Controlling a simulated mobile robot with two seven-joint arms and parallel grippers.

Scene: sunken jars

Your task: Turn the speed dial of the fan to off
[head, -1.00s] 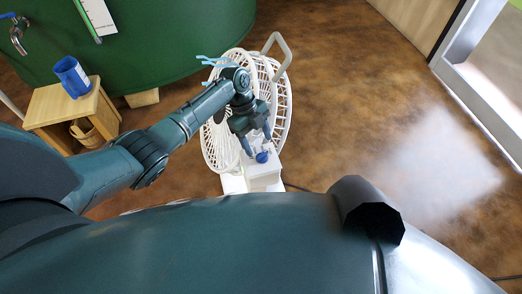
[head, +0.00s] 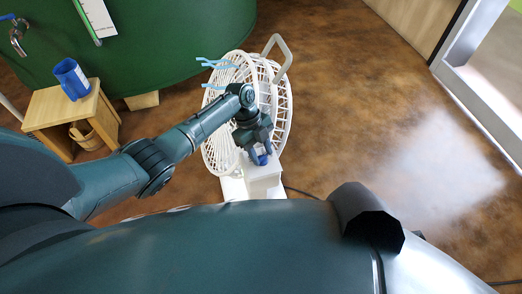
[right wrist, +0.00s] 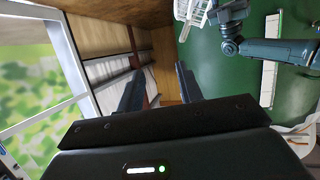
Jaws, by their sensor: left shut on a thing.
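The white fan (head: 222,145) stands on the floor in the middle of the head view, with a round wire cage and a white base box (head: 263,177). The blue speed dial (head: 262,160) is on top of that box and is partly covered by my gripper. My left gripper (head: 259,156) is shut on the dial from above. The dial's pointer and marks cannot be made out. My right gripper (right wrist: 158,80) is open and empty in the right wrist view, away from the fan. Part of the fan's cage shows there at the top (right wrist: 190,12).
Blue ribbons (head: 217,64) stick out from the cage. A wooden stool (head: 75,115) with a blue mug (head: 72,78) stands at left, before a large green tank (head: 170,45). A cable (head: 303,192) runs right from the fan. Floor at right is clear; a glazed door (head: 485,80) is beyond.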

